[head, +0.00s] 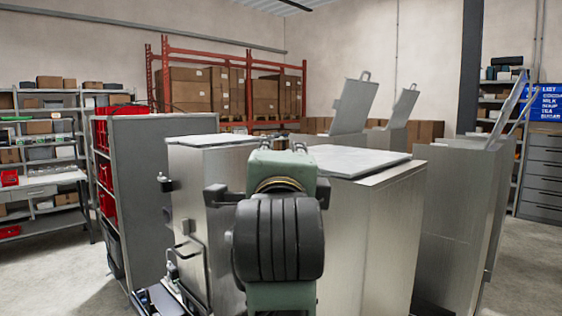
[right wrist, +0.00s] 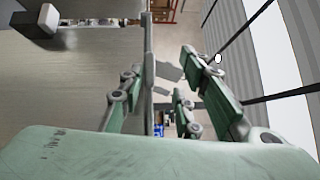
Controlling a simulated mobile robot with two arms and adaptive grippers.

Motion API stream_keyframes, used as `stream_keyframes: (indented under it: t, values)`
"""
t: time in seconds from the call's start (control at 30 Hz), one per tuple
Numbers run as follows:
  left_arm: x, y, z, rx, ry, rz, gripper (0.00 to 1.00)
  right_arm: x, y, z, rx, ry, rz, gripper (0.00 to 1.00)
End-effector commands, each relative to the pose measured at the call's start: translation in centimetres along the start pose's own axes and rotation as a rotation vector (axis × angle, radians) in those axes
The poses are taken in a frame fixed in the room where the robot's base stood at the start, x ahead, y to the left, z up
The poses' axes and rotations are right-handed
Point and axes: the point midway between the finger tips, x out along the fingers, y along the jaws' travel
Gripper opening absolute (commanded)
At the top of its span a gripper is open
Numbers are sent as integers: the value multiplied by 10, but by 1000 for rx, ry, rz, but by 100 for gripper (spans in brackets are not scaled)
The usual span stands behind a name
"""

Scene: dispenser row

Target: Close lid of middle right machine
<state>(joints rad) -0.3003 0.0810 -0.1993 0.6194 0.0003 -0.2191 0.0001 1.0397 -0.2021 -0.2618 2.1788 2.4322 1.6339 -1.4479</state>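Several metal machines stand in the head view. The two near ones, a left machine (head: 205,185) and a centre machine (head: 385,215), have flat shut lids; the centre lid (head: 355,161) lies on top. The right machine (head: 455,205) has a raised, tilted lid (head: 508,108). Two more raised lids, one (head: 355,104) and another (head: 402,106), stand behind. I cannot tell which is the middle right machine. A green arm of mine covers the gap between the near machines. In the right wrist view, my right gripper (right wrist: 158,85) has spread fingers, with a thin grey edge (right wrist: 149,65) between them.
Grey shelving (head: 40,140) stands at the left and a red rack (head: 230,85) with cardboard boxes at the back. Drawers (head: 542,175) stand at the far right. Side handles stick out from the left machine. Floor is free at the lower left and right.

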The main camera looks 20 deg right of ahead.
Motion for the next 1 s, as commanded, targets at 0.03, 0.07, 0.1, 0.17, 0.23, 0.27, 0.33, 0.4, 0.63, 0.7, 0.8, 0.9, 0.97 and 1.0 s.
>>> stream_keyframes:
  t: [0.03, 0.07, 0.1, 0.17, 0.23, 0.27, 0.33, 0.4, 0.63, 0.7, 0.8, 0.9, 0.97, 1.0]
  values:
    - [0, 0, 0, 0, 0, 0, 40, -12, -2, 1, 4, -6, -6, 29]
    - [0, 0, 0, 0, 0, 1, 40, -18, -2, 1, 4, -6, -7, 29]
    - [0, 0, 0, 0, 0, 1, 40, -27, -2, 1, 5, -6, -6, 29]
    - [0, 1, 0, 0, 0, 1, 40, -40, -1, 1, 5, -6, -5, 29]
    - [0, 1, 0, 1, 0, 1, 40, -55, -1, 1, 4, -5, -5, 29]
    - [0, 1, 0, 1, 0, 1, 40, -61, -1, 1, 3, -6, -5, 29]
    - [0, 1, 0, 1, 0, 1, 40, -74, -1, 1, 4, -6, -4, 29]
    - [0, 1, -1, 1, 0, 1, 40, -84, -1, 1, 2, -4, -4, 29]
    - [0, 1, -1, 1, 0, 1, 40, -100, 0, 0, 1, -2, -1, 29]
    - [0, 1, -1, 1, 0, 1, 40, -100, 0, 0, 1, -2, -1, 29]
    - [0, 1, -1, 1, 0, 1, 40, -100, 0, 0, 1, -1, -1, 29]
    - [0, 1, -1, 1, 0, 1, 40, -100, 0, 0, 1, -1, -1, 29]
    - [0, 1, -1, 1, 0, 1, 40, -100, 0, 0, 1, -1, -1, 29]
    - [0, 1, -1, 1, 0, 1, 40, -100, 0, 0, 1, -1, -1, 29]
